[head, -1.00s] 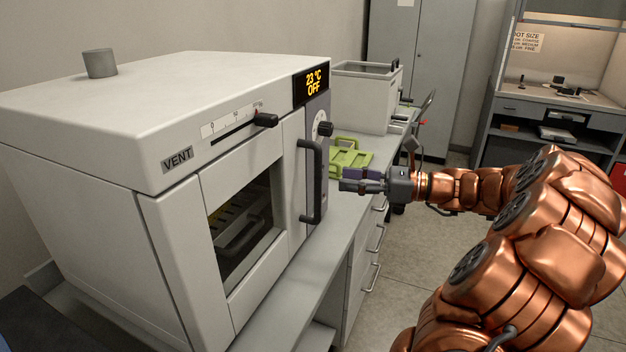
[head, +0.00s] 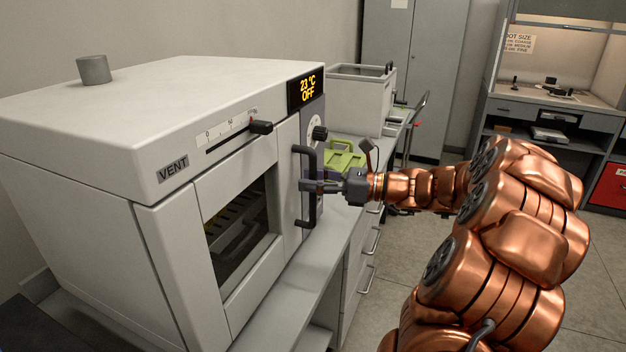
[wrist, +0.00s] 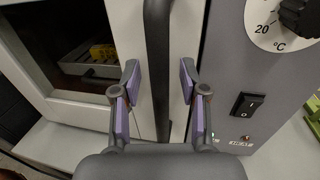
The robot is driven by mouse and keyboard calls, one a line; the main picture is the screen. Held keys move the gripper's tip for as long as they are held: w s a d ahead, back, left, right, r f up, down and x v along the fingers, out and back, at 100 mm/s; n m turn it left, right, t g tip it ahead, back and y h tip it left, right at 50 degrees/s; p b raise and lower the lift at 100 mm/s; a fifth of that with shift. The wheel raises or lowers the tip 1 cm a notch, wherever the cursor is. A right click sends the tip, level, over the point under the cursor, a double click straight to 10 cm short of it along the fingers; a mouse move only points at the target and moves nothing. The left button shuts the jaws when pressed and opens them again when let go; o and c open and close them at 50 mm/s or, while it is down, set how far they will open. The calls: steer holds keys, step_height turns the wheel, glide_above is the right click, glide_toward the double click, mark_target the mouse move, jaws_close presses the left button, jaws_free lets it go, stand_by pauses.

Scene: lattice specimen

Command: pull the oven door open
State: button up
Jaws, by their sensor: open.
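The white oven (head: 90,130) stands on a bench at the left in the head view. Its door (head: 222,225) with a dark window is closed. A dark vertical bar handle (head: 311,190) sits at the door's right edge; it also shows in the wrist view (wrist: 158,70). My gripper (head: 306,187) is at the handle's middle to lower part. In the wrist view my gripper (wrist: 159,85) is open, with one purple-padded finger on each side of the handle and visible gaps between pads and bar. Through the window a rack with something yellow (wrist: 102,51) shows.
The oven's control panel with a temperature dial (wrist: 285,20) and a rocker switch (wrist: 244,104) lies right of the handle. A green tray (head: 345,158) and a grey bin (head: 360,100) stand on the bench behind. Open floor (head: 385,290) lies right of the bench.

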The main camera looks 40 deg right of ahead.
jaws_close()
stand_by(0.4)
steer(key=shift+s, duration=0.15)
